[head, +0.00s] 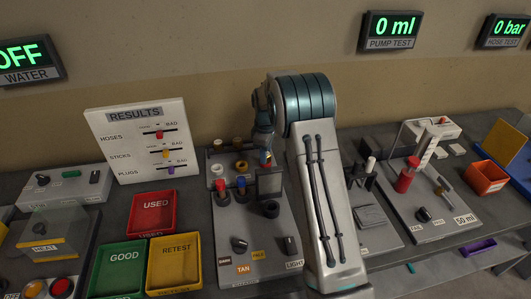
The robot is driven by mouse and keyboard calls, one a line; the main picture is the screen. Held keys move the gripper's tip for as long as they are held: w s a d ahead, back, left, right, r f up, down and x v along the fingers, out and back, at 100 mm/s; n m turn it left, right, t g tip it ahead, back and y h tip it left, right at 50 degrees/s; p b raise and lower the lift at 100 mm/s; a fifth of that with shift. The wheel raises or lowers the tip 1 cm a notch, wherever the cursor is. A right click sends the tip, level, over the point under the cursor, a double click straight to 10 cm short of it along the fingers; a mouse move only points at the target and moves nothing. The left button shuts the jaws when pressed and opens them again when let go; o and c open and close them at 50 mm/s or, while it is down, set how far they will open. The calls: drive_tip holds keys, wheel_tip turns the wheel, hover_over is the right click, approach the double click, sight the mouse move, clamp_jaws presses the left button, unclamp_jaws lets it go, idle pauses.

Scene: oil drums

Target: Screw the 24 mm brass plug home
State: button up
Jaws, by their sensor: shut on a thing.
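My gripper (265,157) points down over the right side of a small grey rack at the back of the middle station. It is shut on a small orange-brown thing at its tips, which I take for the brass plug; it is mostly hidden and too small to read its size. I cannot tell which threaded hole belongs to the plug.
In front of the rack stand a red-topped piece (221,190), a blue-topped piece (240,186), a dark upright plate (270,184) and a black ring (271,209). Red (152,213), green (119,267) and yellow (174,263) trays lie left.

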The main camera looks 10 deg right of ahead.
drive_tip(key=shift+f, duration=0.15)
drive_tip(key=m, duration=0.6)
idle(0.4)
drive_tip(key=shift+m, duration=0.4)
drive_tip(key=m, duration=0.3)
drive_tip(key=shift+m, duration=1.4)
